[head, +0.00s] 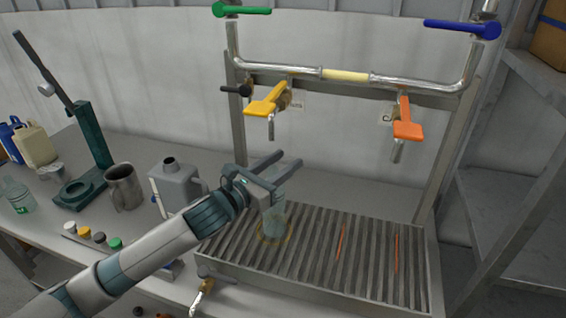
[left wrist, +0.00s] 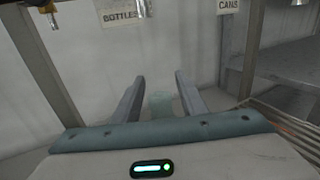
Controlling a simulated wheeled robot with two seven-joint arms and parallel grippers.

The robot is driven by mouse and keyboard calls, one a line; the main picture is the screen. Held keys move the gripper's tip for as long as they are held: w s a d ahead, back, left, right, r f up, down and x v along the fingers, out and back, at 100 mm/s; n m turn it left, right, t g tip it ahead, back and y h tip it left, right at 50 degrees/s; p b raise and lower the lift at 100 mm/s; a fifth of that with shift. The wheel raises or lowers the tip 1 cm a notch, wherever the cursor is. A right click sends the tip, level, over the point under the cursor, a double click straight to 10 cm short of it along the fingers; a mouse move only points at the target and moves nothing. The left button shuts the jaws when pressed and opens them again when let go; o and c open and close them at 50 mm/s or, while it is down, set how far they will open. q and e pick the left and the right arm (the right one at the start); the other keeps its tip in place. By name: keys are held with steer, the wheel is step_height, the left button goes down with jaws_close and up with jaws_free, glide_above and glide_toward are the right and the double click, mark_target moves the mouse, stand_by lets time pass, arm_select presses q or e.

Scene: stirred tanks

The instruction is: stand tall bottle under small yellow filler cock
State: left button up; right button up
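A clear, pale green bottle (head: 274,218) stands upright on the slatted drip grate, its base within a faint yellow ring. The yellow filler cock (head: 266,99) is above it on the pipe frame, its spout well clear of the bottle. My left gripper (head: 292,160) is level at the bottle's upper part, fingers pointing away from me. In the left wrist view, the fingers (left wrist: 158,92) are apart, with the bottle's top (left wrist: 160,101) between them and a gap on each side. The gripper partly hides the bottle's neck in the head view. My right gripper is not in view.
An orange cock (head: 408,130) hangs on the right of the frame. The drip grate (head: 315,255) has free room on its right, with orange marks. A grey can (head: 177,183), steel mug (head: 123,187), green stand (head: 93,140) and another bottle (head: 18,195) stand left.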

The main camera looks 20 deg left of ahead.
arm_select(q)
steer(key=shift+s+r, duration=0.1)
steer(key=shift+r, duration=0.05)
steer(key=b+v, duration=0.3)
steer(key=v, duration=0.7)
steer(key=shift+s+a+b, duration=0.2)
steer(key=shift+s+b, duration=0.1)
steer(key=shift+b, duration=0.05)
steer(key=shift+s+a, duration=0.2)
steer(key=shift+s, duration=0.35)
stand_by(0.8)
